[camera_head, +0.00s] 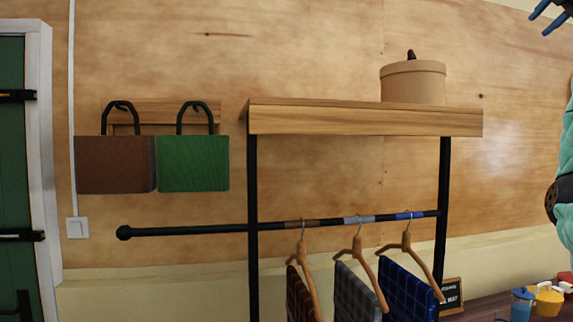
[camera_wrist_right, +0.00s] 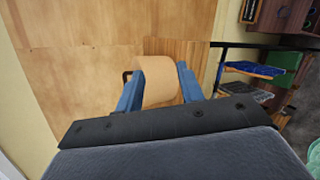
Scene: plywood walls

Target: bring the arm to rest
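My right gripper (camera_head: 540,25) shows at the top right corner of the head view, its blue fingers apart. It is open and empty, up and to the right of a round tan box (camera_head: 413,84) with a dark handle on its lid. The box stands on the wooden shelf (camera_head: 365,121), apart from the gripper. In the right wrist view the two blue fingers (camera_wrist_right: 161,72) are spread, with the box (camera_wrist_right: 158,88) beyond them. Part of my right arm (camera_head: 565,160) shows at the right edge of the head view. My left gripper is not in view.
A dark rail (camera_head: 185,230) under the shelf carries hangers with brown, grey and blue cloths (camera_head: 408,290). A brown bag (camera_head: 115,165) and a green bag (camera_head: 193,163) hang on the wall. A blue jar (camera_head: 522,304) and a yellow pot (camera_head: 546,300) stand low right.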

